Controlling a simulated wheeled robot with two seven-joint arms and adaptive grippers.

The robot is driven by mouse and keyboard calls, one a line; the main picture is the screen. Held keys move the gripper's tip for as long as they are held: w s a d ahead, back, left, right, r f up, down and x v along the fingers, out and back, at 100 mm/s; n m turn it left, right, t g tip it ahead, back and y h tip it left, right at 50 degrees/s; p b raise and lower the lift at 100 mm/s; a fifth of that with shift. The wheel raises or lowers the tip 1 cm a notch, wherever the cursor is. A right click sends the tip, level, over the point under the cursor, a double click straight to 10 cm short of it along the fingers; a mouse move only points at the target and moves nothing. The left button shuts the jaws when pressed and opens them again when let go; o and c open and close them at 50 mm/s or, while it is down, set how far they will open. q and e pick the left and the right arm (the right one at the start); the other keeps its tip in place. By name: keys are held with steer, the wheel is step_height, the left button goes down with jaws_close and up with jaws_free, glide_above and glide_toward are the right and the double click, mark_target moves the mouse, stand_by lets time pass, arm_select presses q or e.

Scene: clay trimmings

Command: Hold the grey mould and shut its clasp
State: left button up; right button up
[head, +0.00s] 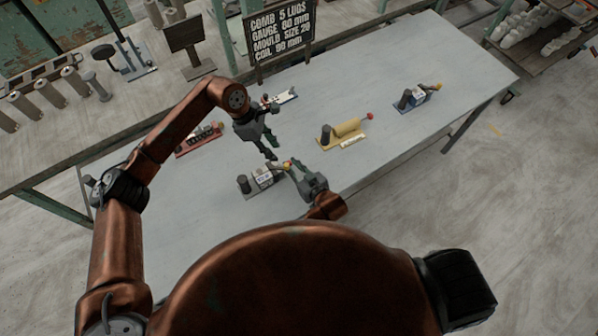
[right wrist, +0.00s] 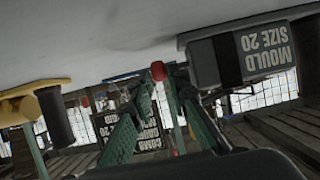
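The grey mould (head: 263,181) stands on the table near its front edge, with a dark post beside it and a red-tipped clasp lever (head: 286,163) on its right. In the right wrist view the mould (right wrist: 268,58) is at upper right, its "MOULD SIZE 20" label upside down. My left gripper (head: 274,151) is above and behind the mould, fingers seemingly apart and empty.
A lettered sign (head: 279,35) stands behind. The table's right part is mostly bare.

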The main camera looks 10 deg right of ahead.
mark_target(290, 163)
steer(key=shift+x, duration=1.55)
steer(key=shift+c, duration=0.5)
jaws_close()
